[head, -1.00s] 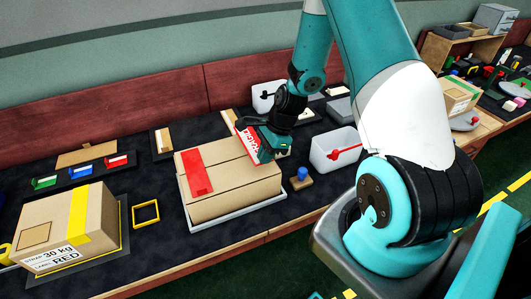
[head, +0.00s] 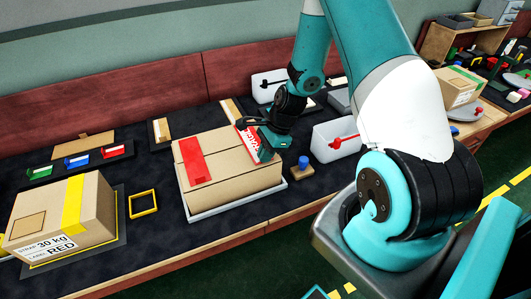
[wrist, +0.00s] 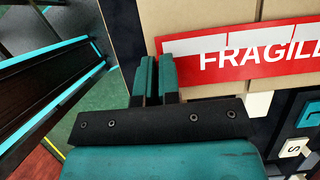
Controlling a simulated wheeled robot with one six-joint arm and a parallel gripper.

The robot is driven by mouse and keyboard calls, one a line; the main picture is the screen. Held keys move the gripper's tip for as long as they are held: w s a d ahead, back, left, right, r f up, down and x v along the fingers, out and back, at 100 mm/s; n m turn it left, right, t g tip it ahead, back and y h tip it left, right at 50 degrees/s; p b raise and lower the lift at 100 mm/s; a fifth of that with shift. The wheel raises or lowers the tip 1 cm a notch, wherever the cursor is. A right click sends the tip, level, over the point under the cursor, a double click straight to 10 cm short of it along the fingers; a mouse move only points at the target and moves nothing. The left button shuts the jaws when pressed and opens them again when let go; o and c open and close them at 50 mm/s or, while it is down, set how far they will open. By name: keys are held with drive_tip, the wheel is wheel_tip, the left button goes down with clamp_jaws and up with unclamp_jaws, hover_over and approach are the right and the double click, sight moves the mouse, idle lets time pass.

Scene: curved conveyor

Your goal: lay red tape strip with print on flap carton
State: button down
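The flap carton (head: 225,180) sits closed on a pale tray (head: 240,203), with a plain red strip (head: 194,160) across the left part of its top. The red tape strip with white FRAGILE print (head: 247,142) is at the carton's right back edge. In the wrist view the strip (wrist: 240,58) extends right from my gripper (wrist: 157,60), over the carton flaps (wrist: 195,15) and their seam. The fingers are nearly together at the strip's left end and appear to grip it; the pinch itself is hidden. Whether the strip touches the carton is unclear.
A blue-knobbed block (head: 302,168) and a white bin (head: 335,139) with a red item stand right of the carton. A yellow square frame (head: 143,204) and a yellow-banded carton (head: 62,218) are at left. Small coloured holders (head: 77,160) line the back.

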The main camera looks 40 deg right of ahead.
drive_tip(key=c, duration=1.2)
unclamp_jaws()
drive_tip(key=shift+c, duration=0.2)
drive_tip(key=b+v, duration=0.1)
drive_tip(key=v, duration=1.6)
drive_tip(key=shift+r, duration=0.25)
